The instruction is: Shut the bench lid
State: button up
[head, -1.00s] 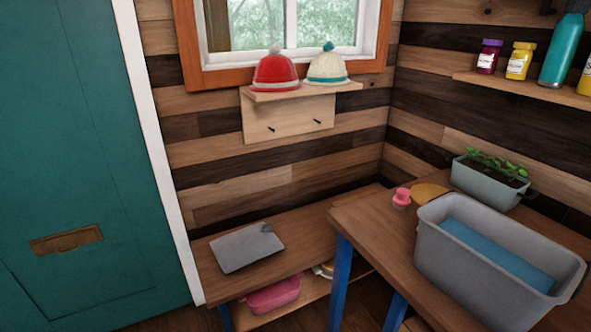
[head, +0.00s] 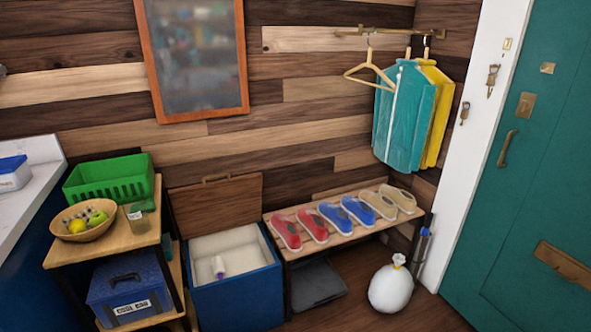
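A blue storage bench (head: 237,298) stands against the wood wall, left of the shoe rack. Its brown wooden lid (head: 222,207) is raised and leans upright against the wall, with a small handle at its top edge. The bench is open and its pale inside shows. My gripper is not in view.
A shelf cart (head: 105,245) with a fruit bowl (head: 84,220) and green basket (head: 110,177) stands close on the bench's left. A shoe rack (head: 340,226) adjoins its right. A white sack (head: 391,288) sits on the floor; floor is clear around it.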

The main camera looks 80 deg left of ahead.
aim_at(203, 209)
jog(key=u, duration=2.85)
jog(key=i, duration=1.8)
jog(key=u, duration=0.2)
